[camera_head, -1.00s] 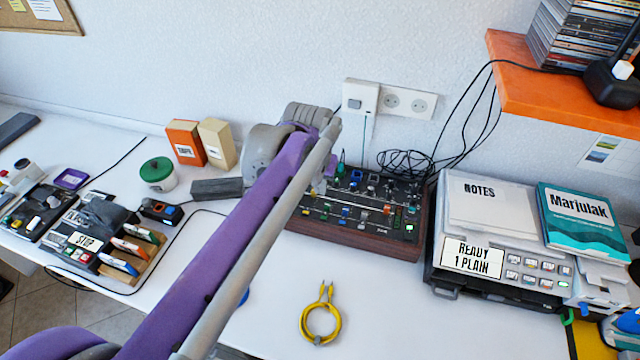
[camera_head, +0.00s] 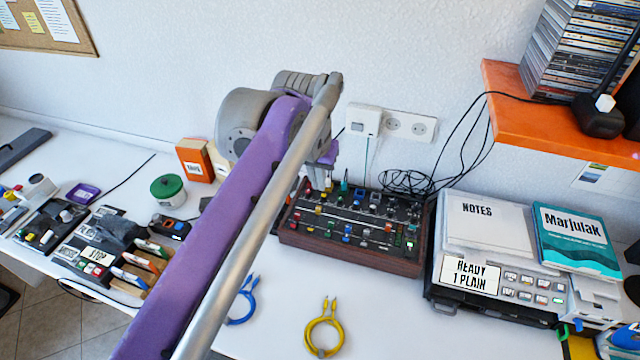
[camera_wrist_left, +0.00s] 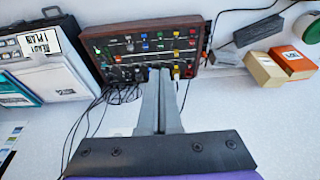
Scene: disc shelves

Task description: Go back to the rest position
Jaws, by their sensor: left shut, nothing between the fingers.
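My left arm crosses the head view from the lower left up to the middle. My left gripper (camera_head: 327,154) is mostly hidden behind its wrist there, above the back edge of the mixer (camera_head: 350,229). In the left wrist view the two grey fingers of my left gripper (camera_wrist_left: 159,72) are together with nothing between them. Their tips overlap the edge of the mixer (camera_wrist_left: 120,35) in that picture; I cannot tell the gap. My right gripper is in neither view.
A printer (camera_head: 478,210) with a teal book (camera_head: 577,240) stands right of the mixer. Yellow (camera_head: 323,335) and blue (camera_head: 243,305) cable coils lie in front. An orange shelf (camera_head: 505,100) juts out at upper right. Boxes (camera_head: 194,158) and a green-lidded jar (camera_head: 168,189) stand left.

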